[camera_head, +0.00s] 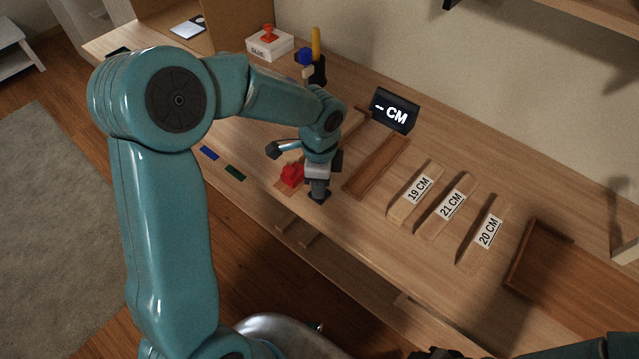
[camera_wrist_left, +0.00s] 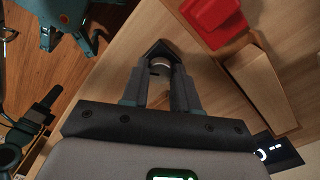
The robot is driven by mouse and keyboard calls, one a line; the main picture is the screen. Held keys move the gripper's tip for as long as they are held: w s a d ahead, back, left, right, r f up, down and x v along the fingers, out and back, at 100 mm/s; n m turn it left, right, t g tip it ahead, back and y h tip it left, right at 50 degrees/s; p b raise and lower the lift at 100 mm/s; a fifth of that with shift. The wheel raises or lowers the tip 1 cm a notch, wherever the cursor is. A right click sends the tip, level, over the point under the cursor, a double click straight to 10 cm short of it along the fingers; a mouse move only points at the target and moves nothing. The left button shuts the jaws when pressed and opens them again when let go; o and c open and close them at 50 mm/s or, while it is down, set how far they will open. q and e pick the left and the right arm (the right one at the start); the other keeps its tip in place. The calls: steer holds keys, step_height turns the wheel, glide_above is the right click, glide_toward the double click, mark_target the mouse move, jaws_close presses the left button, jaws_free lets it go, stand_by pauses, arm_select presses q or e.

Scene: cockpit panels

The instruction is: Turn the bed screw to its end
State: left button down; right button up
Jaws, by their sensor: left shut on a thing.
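My left gripper (camera_head: 319,194) points down at the front edge of the wooden workbench, just right of a red block. In the left wrist view its two fingers (camera_wrist_left: 160,75) are closed around a small, pale round piece, which I take to be the bed screw (camera_wrist_left: 160,62). A dark pointed part shows just beyond the fingertips. The fingers hide most of the screw, and its turn cannot be read. The red block (camera_head: 292,175) also shows in the left wrist view (camera_wrist_left: 214,18). My right arm shows only in part at the bottom right; its fingers cannot be made out.
Wooden blocks marked 19 CM (camera_head: 418,190), 21 CM (camera_head: 452,205) and 20 CM (camera_head: 487,232) lie further right. A glue box (camera_head: 268,46) stands at the back.

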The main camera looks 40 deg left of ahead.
arm_select(q)
steer(key=n+b, duration=0.2)
steer(key=n, duration=0.3)
steer(key=shift+w+r+n, duration=0.1)
steer(key=shift+n, duration=0.3)
steer(key=n+b, duration=0.1)
steer(key=n, duration=0.4)
steer(key=shift+r+b, duration=0.1)
steer(key=shift+b, duration=0.2)
steer(key=shift+n, duration=0.4)
steer(key=c, duration=0.9)
jaws_free()
steer(key=shift+o, duration=0.3)
step_height(320, 180, up, 16)
steer(key=p, duration=0.2)
steer(key=shift+r, duration=0.15)
